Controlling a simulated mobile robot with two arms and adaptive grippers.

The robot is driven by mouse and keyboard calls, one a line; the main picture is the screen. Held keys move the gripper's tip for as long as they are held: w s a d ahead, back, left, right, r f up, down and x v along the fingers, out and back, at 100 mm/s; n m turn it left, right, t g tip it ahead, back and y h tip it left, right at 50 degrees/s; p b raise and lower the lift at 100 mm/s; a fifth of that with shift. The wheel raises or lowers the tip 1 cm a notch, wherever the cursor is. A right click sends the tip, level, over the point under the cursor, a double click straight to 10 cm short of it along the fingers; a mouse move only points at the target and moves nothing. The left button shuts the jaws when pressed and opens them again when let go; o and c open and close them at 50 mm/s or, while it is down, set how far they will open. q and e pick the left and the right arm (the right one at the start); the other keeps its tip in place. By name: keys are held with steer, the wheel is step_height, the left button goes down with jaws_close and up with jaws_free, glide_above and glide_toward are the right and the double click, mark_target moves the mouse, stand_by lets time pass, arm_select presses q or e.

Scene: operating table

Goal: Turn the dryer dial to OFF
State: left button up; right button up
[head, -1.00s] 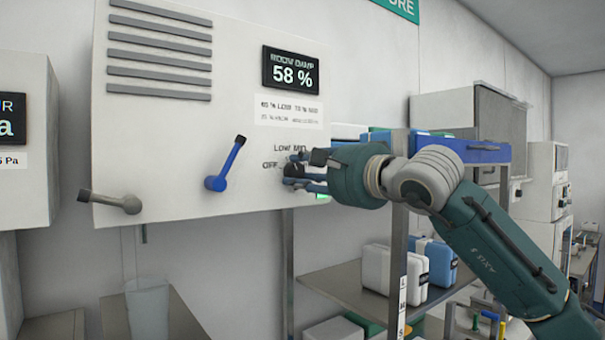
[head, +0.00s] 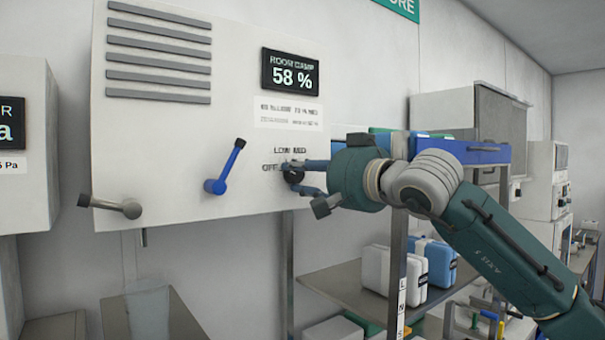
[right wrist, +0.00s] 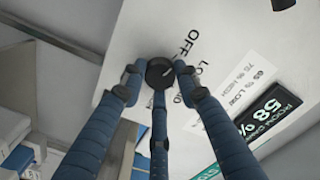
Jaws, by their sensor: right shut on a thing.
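The dryer dial (head: 293,174) is a black round knob low on the right of the white wall panel (head: 130,120). The labels OFF, LOW and MED stand around it. My right gripper (head: 297,177) is shut on the dial, with blue fingers on its sides. In the right wrist view the dial (right wrist: 160,72) sits between the dark fingertips, close to the OFF label (right wrist: 188,40). The fingers cover part of the dial, and I cannot tell where its pointer stands. My left gripper is not in view.
A blue lever (head: 226,167) and a grey lever (head: 117,207) stick out from the panel left of the dial. A display (head: 291,71) above reads 58 %. A shelf (head: 340,290) with white and blue cases stands below right.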

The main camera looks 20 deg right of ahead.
steer(key=shift+d+r+n, duration=0.15)
steer(key=shift+r+n, duration=0.2)
steer(key=shift+n, duration=0.15)
steer(key=o, duration=1.2)
steer(key=shift+c, duration=0.2)
steer(key=shift+f, duration=0.15)
steer(key=v, duration=1.2)
